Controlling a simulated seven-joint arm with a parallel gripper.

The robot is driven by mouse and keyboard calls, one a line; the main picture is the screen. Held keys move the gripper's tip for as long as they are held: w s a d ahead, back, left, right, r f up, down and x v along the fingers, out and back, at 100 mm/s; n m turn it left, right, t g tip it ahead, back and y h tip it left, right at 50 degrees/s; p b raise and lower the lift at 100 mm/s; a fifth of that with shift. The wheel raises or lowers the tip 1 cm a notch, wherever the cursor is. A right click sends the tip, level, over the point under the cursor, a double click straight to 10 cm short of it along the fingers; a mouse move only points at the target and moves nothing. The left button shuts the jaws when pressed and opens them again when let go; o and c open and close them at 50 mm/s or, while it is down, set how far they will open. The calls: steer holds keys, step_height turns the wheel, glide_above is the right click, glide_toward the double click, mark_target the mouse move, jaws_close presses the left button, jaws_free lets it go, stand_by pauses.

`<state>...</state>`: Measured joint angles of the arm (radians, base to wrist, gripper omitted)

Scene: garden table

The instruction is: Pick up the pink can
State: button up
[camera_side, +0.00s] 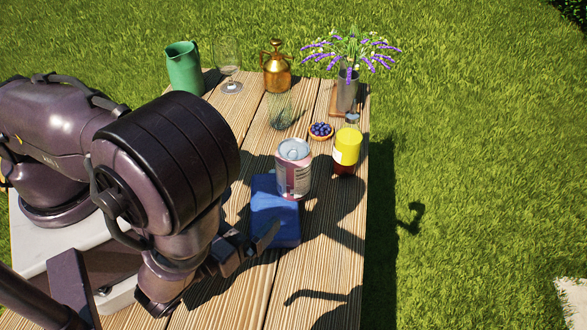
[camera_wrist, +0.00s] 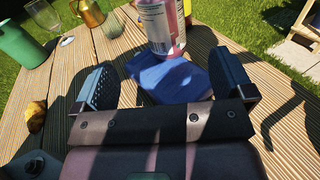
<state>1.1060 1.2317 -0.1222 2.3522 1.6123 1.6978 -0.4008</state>
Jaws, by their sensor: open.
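The pink can (camera_side: 293,172) stands upright at the far edge of a blue cloth or pad (camera_side: 272,222) on the wooden table. It has a silver lid and a pale printed label. In the wrist view the can (camera_wrist: 163,28) is ahead of my gripper, its top cut off by the frame. My gripper (camera_side: 250,250) is low over the near part of the blue pad, its fingers pointing toward the can but apart from it. In the wrist view my gripper (camera_wrist: 165,90) has its two fingers spread wide with nothing between them.
A yellow-topped bottle (camera_side: 346,150) stands close right of the can. Behind are a bowl of blueberries (camera_side: 321,131), a clear glass (camera_side: 280,112), a flower vase (camera_side: 347,90), a brass can (camera_side: 277,72), a wine glass (camera_side: 230,66) and a green pitcher (camera_side: 184,68). The near right table is clear.

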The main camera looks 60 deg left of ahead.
mark_target(277, 159)
steer(key=shift+w+d+r, duration=0.1)
steer(key=shift+w+r, duration=0.05)
steer(key=shift+w, duration=0.2)
steer(key=x, duration=1.2)
steer(key=shift+w+r, duration=0.25)
steer(key=shift+r, duration=0.1)
steer(key=c, duration=1.3)
step_height(277, 159, up, 9)
steer(key=shift+f, duration=0.1)
steer(key=shift+s+r, duration=0.1)
steer(key=shift+r, duration=0.1)
steer(key=shift+s+a+f, duration=0.15)
steer(key=shift+s+a, duration=0.3)
steer(key=shift+s+a+f, duration=0.2)
steer(key=shift+s+a, duration=0.2)
steer(key=shift+a, duration=0.1)
steer(key=shift+s+a+f, duration=0.15)
steer(key=shift+a+f, duration=0.05)
steer(key=shift+f, duration=3.9)
